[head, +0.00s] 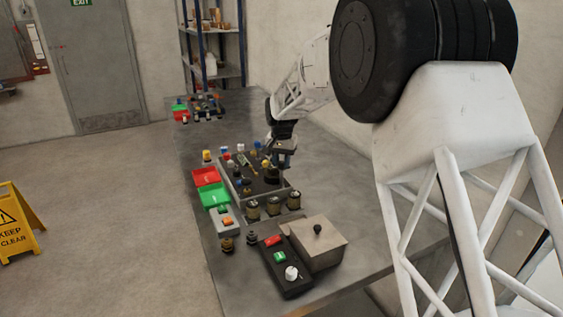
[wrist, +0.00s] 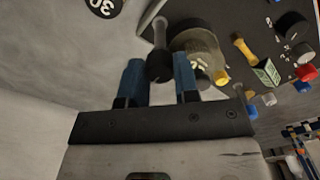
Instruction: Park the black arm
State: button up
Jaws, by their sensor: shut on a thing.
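My gripper (head: 283,148) is over the far right part of the dark panel (head: 240,186) in the head view. In the wrist view, its two blue fingers (wrist: 158,78) are on either side of the black arm (wrist: 159,66), a grey-black rod with a dark ball end. The gripper is shut on this arm near the ball. The rod runs up beside a round drum-like part (wrist: 203,48) on the panel. In the head view the held arm is too small and hidden by the gripper to make out.
A red tray (head: 206,177) and a green tray (head: 214,195) lie left of the panel. Several cylindrical parts (head: 274,206) stand in front. A lidded box (head: 318,243) and a button box (head: 286,266) are nearest. Bare bench (head: 335,190) lies to the right.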

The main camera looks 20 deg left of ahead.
aim_at(282, 162)
jog(key=shift+m, duration=0.6)
jog(key=o, duration=0.9)
jog(key=shift+r, duration=0.15)
jog(key=shift+r, duration=3.75)
